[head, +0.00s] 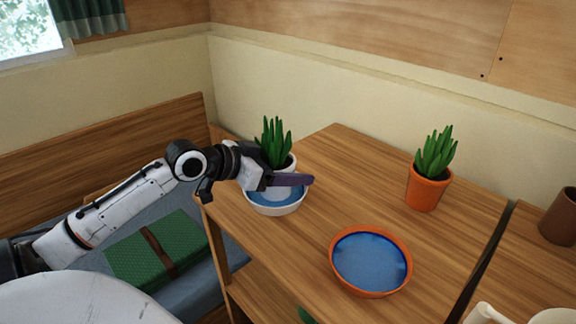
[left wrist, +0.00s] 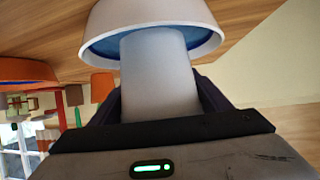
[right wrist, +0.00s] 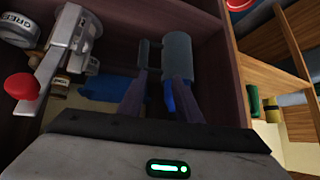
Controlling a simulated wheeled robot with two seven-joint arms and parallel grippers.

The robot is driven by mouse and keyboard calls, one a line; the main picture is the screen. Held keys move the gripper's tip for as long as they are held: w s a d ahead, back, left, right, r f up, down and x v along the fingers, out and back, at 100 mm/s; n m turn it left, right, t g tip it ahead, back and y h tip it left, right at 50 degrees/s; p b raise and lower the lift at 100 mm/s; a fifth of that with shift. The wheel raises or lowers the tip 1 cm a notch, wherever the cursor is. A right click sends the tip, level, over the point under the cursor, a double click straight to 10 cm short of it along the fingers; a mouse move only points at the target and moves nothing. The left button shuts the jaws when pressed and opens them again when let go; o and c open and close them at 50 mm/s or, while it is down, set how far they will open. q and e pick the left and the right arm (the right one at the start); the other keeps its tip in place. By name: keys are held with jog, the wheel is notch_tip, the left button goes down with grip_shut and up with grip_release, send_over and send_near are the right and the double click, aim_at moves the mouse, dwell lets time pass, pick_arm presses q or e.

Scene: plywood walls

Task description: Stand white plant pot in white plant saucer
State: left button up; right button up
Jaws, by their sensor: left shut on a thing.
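The white plant pot (head: 290,163) holds a spiky green plant (head: 274,140) and looks upright. My left gripper (head: 290,180) is shut on it, with a finger across its side. Below it is the white plant saucer (head: 278,210), blue inside, at the table's left edge. In the left wrist view the pot (left wrist: 158,75) sits between the fingers, and its end overlaps the inside of the saucer (left wrist: 205,38). I cannot tell whether the pot touches the saucer's bottom. My right gripper (right wrist: 158,95) shows only in the right wrist view, its fingers apart.
An orange saucer (head: 329,262), blue inside, lies at the front of the wooden table (head: 335,150). An orange pot (head: 426,189) with a plant stands at the back right. A brown cup (head: 560,218) is far right. A red-knobbed grey object (right wrist: 68,50) lies near my right gripper.

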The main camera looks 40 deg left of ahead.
pick_arm(q)
jog(key=shift+r, duration=0.15)
jog(key=o, duration=1.6)
jog(key=shift+f, duration=0.2)
jog(key=v, duration=1)
jog(key=shift+s+r, duration=0.2)
